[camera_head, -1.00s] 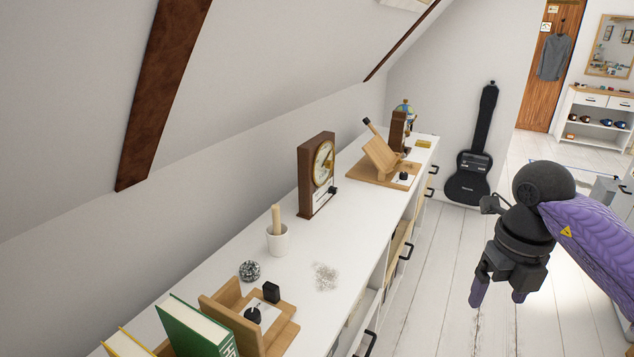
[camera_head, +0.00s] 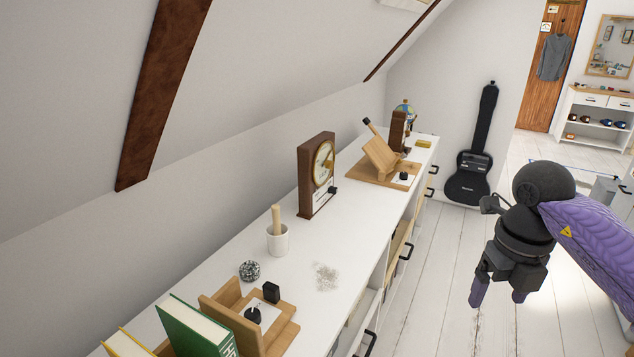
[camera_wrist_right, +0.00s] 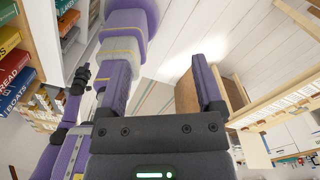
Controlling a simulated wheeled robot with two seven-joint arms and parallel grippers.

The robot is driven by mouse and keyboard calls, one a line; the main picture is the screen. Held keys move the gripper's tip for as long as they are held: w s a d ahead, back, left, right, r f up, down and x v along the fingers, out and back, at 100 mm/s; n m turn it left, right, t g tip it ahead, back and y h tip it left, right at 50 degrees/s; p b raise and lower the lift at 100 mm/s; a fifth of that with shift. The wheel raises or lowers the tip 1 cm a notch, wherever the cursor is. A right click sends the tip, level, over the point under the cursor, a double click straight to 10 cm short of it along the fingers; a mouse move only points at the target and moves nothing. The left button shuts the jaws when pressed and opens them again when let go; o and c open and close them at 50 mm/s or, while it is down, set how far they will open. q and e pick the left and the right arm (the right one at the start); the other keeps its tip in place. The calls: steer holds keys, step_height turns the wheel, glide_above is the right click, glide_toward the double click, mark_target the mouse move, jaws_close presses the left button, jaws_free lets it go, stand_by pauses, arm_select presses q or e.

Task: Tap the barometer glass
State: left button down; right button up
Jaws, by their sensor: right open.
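The barometer (camera_head: 317,175) is a brown wooden case with a round pale dial behind glass (camera_head: 324,163). It stands upright on the white desk top, near the wall, its dial turned toward the right. My right gripper (camera_head: 498,294) hangs over the floor to the right of the desk, well apart from the barometer. Its two purple fingers are spread and nothing is between them. In the right wrist view the gripper (camera_wrist_right: 160,90) is also open and empty; the barometer does not show there. My left gripper is not in view.
A white cup with a pestle (camera_head: 277,240), a speckled ball (camera_head: 249,271) and a clear pile (camera_head: 326,277) lie on the desk (camera_head: 345,235) before the barometer. Books (camera_head: 195,328) stand nearer. A wooden stand (camera_head: 382,158) is beyond it. A guitar case (camera_head: 470,175) leans at the back wall.

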steer(key=shift+c, duration=0.3)
jaws_close()
stand_by(1.4)
